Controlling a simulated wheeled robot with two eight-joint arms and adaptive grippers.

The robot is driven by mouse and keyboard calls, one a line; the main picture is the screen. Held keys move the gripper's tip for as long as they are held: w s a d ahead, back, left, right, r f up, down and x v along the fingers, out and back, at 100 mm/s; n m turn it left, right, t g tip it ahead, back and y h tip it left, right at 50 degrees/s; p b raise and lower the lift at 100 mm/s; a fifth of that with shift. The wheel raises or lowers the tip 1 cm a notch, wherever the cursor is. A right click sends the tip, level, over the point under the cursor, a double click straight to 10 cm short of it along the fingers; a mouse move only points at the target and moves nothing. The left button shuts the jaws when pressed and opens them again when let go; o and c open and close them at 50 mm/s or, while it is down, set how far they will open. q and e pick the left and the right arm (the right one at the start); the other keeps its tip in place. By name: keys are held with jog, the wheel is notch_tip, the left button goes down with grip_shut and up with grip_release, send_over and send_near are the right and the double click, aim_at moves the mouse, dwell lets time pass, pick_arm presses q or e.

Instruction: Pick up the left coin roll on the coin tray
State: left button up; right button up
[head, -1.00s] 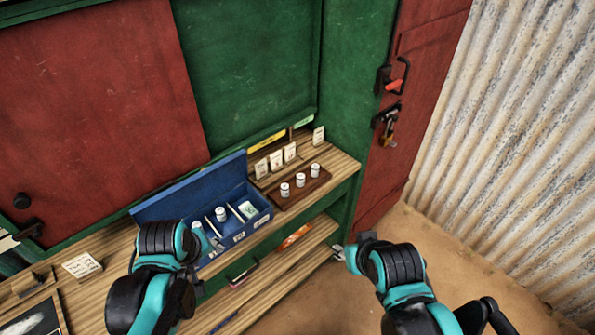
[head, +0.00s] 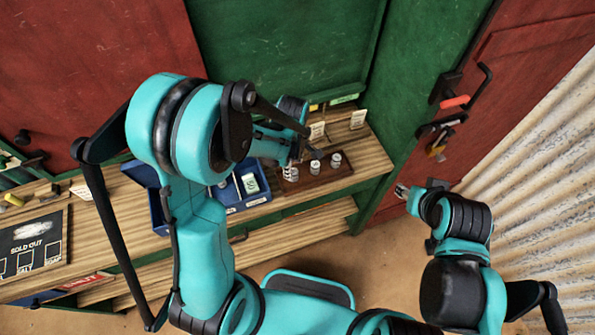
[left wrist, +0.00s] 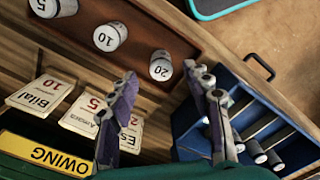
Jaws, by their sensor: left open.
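The coin tray (head: 318,181) is a dark red-brown board on the wooden counter, with three white coin rolls in a row. The left coin roll (head: 290,174) stands nearest the blue box. In the left wrist view this roll (left wrist: 161,66) is marked 20; the rolls marked 10 (left wrist: 109,36) and 5 (left wrist: 43,7) stand farther left. My left gripper (left wrist: 168,80) is open and empty, its fingertips close to the 20 roll, which shows between and just past them. In the head view the arm partly hides this gripper. My right gripper (head: 402,191) is off the counter at the right; its jaw state is unclear.
The blue box (head: 257,199), with compartments and more rolls, stands left of the tray, partly behind my left arm. Name cards (left wrist: 92,112) and a yellow OWING sign (left wrist: 45,153) stand behind the tray. The green post and red door are at the right.

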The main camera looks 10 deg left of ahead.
aim_at(294, 171)
pick_arm(q)
notch_tip(294, 171, down, 6)
jog(key=shift+r+b, duration=0.2)
jog(key=shift+b, duration=0.45)
grip_shut()
